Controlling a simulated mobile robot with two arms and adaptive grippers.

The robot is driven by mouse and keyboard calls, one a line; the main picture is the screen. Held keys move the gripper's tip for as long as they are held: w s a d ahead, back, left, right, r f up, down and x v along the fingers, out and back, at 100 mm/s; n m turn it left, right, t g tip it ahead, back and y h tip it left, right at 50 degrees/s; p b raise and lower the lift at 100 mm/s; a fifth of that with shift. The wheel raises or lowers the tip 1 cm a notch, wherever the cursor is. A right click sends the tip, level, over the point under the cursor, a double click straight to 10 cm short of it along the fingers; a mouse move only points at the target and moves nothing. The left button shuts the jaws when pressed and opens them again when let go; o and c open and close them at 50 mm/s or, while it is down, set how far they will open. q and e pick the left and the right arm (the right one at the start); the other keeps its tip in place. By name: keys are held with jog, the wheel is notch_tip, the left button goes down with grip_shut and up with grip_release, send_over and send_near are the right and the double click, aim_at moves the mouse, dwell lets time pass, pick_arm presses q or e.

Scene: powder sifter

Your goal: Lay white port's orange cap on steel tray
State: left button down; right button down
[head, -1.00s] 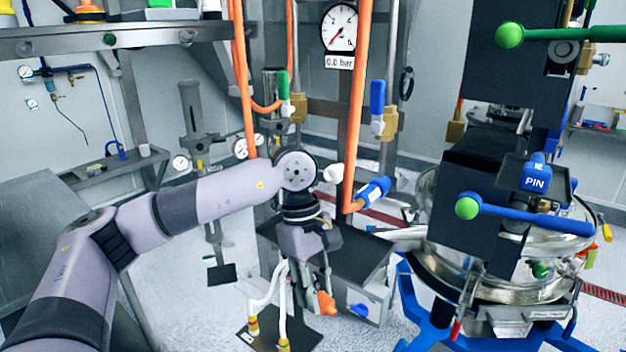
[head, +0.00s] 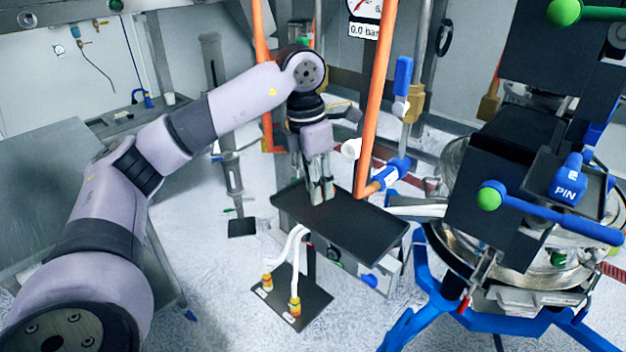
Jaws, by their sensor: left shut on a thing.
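My left gripper (head: 321,196) points down, shut, at the back left part of a dark flat top (head: 365,228) on a box-like unit. The orange cap does not show now; it is hidden at the fingers, where orange showed earlier. I cannot tell whether the fingertips touch the top. A round fitting (head: 335,264) shows on the unit's front, left of a blue knob (head: 370,281). I cannot tell for sure which surface is the steel tray. My right gripper is not in view.
White hoses (head: 291,243) with brass ends stand over a dark floor plate (head: 307,292) at the front. An orange pipe (head: 374,100) rises close right of my gripper. A blue-legged steel vessel (head: 455,215) stands right. A grey bench (head: 60,190) is left.

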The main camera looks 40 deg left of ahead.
pick_arm(q)
jog(key=shift+w+d+f, duration=0.25)
jog(key=shift+w+f, duration=0.3)
jog(key=shift+f, duration=0.2)
jog(key=shift+w+d+f+b, duration=0.2)
jog(key=shift+w+f+b, duration=0.2)
jog(key=shift+f, duration=0.1)
jog(key=shift+w+d+f+b, duration=0.15)
jog(key=shift+w+f+b, duration=0.2)
jog(key=shift+f, duration=0.15)
jog(key=shift+w+f, duration=0.1)
jog(key=shift+f, duration=0.2)
jog(key=shift+f+b, duration=0.65)
jog(key=shift+f, duration=0.15)
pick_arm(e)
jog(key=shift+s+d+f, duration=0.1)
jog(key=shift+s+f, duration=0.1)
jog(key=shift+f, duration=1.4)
pick_arm(q)
jog(key=c, duration=1.2)
grip_release()
